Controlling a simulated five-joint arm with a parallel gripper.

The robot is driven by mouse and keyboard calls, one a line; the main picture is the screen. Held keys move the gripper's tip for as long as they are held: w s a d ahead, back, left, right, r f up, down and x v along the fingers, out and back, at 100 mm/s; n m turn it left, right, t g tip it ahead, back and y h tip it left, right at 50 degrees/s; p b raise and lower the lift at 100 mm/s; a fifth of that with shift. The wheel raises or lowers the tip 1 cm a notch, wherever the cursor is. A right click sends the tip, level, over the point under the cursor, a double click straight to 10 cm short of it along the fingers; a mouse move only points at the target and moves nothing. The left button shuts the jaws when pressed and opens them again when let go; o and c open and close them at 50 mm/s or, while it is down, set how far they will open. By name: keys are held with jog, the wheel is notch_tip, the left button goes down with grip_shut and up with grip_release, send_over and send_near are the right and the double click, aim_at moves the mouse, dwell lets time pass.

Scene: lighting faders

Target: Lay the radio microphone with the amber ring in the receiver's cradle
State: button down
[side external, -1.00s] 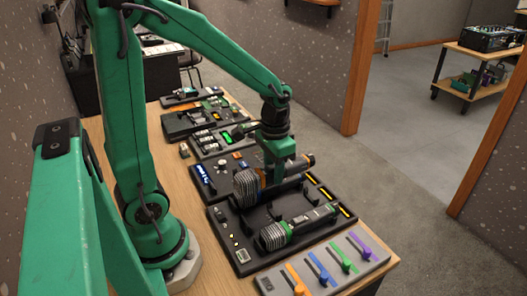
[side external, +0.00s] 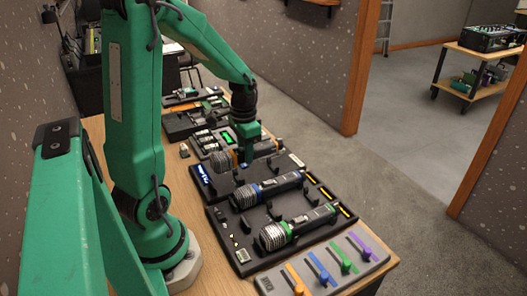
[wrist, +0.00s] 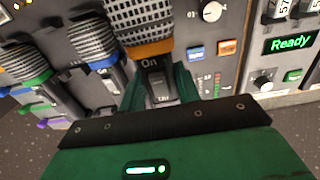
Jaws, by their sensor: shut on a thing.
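My gripper (side external: 246,162) is shut on the microphone with the amber ring (side external: 226,162), its fingers around the body just behind the ring. In the wrist view the amber-ringed microphone (wrist: 150,47) has its mesh head at the top and its On switch between the fingers. The microphone lies level over the far part of the dark receiver (side external: 222,189), beyond the blue-ringed microphone. I cannot tell whether it touches the cradle below, which it largely hides. The blue-ringed microphone (side external: 268,190) and green-ringed microphone (side external: 298,228) lie in neighbouring cradles.
A fader panel (side external: 322,264) with orange, blue, green and purple sliders stands at the near end of the table. Beyond the receiver is a unit with a green Ready display (wrist: 289,43). More units line the far table. The floor to the right is clear.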

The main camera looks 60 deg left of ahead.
jog(key=shift+f, duration=0.15)
jog(key=shift+f, duration=2.45)
jog(key=shift+f, duration=0.55)
dwell(0.3)
jog(key=c, duration=0.9)
grip_release()
jog(key=c, duration=0.4)
jog(key=shift+r, duration=0.15)
